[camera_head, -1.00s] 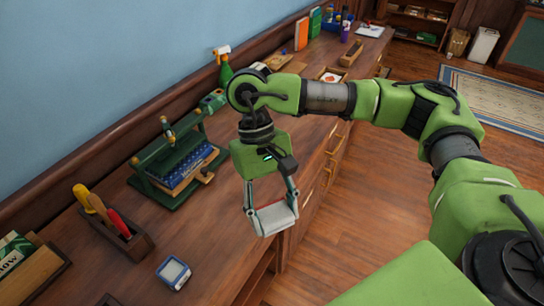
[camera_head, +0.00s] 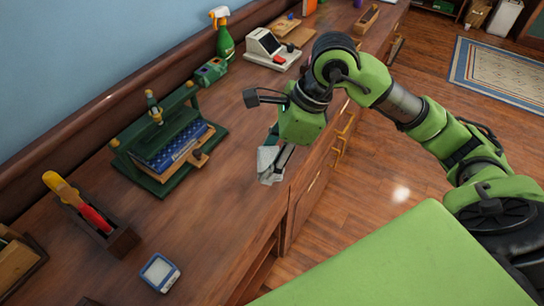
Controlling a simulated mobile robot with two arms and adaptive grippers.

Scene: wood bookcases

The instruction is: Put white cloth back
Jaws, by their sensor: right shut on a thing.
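The white cloth (camera_head: 268,160) looks like a small folded pale grey-white piece at the front edge of the wooden counter. My right gripper (camera_head: 273,163) is shut on it and points down, with the cloth hanging between its fingers. Part of the fingers is hidden behind the gripper body and the cloth. I cannot tell whether the cloth touches the counter. My left gripper is not in view.
On the counter (camera_head: 225,205) stand a green press-like frame (camera_head: 165,150), a tool box (camera_head: 110,232), a small blue-white device (camera_head: 160,272), a spray bottle (camera_head: 223,38) and a white machine (camera_head: 270,50). The counter's middle front is clear.

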